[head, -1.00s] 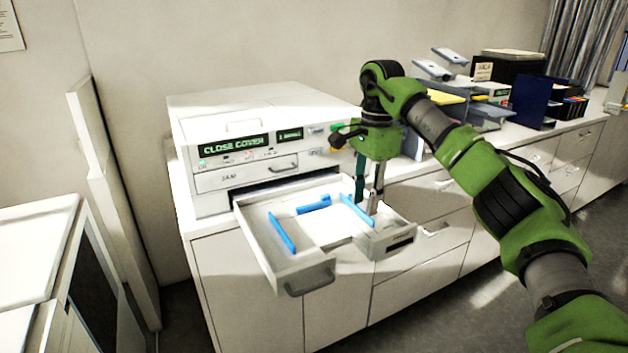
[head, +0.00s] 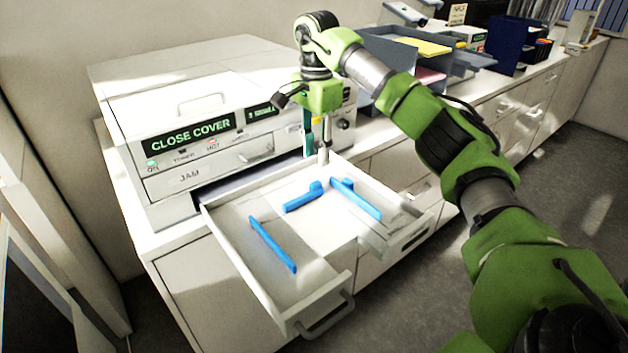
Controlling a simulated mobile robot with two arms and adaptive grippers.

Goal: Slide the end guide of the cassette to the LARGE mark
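The pulled-out cassette (head: 229,234) is a pale open tray in the head view. Inside are a long blue guide (head: 272,245) at left, another blue guide (head: 355,199) at right, and a shorter blue piece with a raised tab (head: 303,197) between their far ends, which looks like the end guide. My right gripper (head: 316,156) points down at the cassette's far end, beyond the blue piece and apart from it. Its two fingers show a narrow gap with nothing between them. No LARGE mark is readable. My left gripper is out of view.
The printer (head: 185,75) stands behind the cassette, its display (head: 192,135) reading CLOSE COVER. The cassette handle (head: 325,315) is at the front. Paper trays (head: 420,55) and a dark blue organizer (head: 510,45) stand on the counter at right. My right arm crosses the right side.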

